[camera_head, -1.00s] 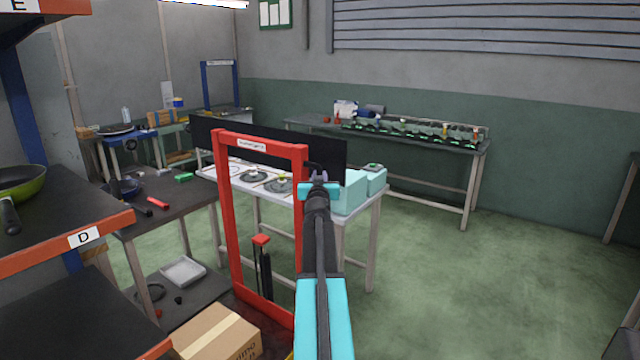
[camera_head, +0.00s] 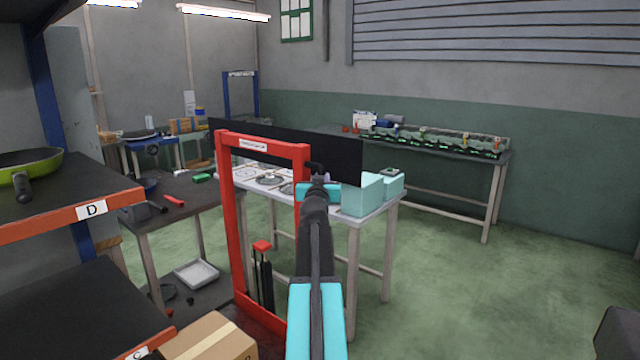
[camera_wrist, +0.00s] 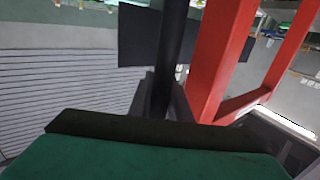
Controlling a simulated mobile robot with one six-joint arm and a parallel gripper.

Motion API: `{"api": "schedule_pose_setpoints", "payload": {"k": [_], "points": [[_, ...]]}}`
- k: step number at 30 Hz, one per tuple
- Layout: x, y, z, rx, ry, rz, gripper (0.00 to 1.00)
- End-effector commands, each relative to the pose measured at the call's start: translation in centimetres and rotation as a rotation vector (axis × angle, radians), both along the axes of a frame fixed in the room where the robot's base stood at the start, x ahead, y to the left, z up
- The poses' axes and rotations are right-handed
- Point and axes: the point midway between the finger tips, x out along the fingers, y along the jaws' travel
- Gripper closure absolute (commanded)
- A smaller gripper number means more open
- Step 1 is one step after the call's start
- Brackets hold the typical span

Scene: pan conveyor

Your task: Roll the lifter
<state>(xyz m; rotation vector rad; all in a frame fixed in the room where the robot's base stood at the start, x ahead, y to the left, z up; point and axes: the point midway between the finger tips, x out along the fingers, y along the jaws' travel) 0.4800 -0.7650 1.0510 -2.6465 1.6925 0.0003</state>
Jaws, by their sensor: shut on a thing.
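The lifter (camera_head: 231,215) is a tall red upright frame with a label on its top bar and a small red-topped part (camera_head: 262,246) low between its posts. It stands upright left of my arm, in front of the work table. In the wrist view, its red posts (camera_wrist: 222,60) show at the right. My gripper (camera_head: 317,172) is at the upper right corner of the frame. It is shut on the lifter, with a dark bar (camera_wrist: 171,45) running up from between the jaws. My arm hides the exact contact in the head view.
A shelf (camera_head: 70,232) labelled D with a green pan (camera_head: 40,165) is close on the left. A cardboard box (camera_head: 212,338) lies at the lifter's foot. A white table (camera_head: 381,211) with light-blue boxes is behind the lifter. Green floor (camera_head: 450,290) is open on the right.

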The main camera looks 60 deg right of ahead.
Motion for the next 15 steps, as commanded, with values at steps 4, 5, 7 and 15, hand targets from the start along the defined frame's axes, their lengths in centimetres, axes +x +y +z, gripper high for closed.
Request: {"api": "schedule_pose_setpoints", "payload": {"k": [4,5,7,15], "points": [[0.07,0.24,-0.34,0.007,0.0,0.002,1.0],[0.04,0.22,-0.34,0.007,0.0,0.001,1.0],[-0.02,0.18,-0.36,0.007,-0.001,0.001,1.0],[-0.3,-0.06,-0.3,0.005,-0.002,-0.003,0.64]]}}
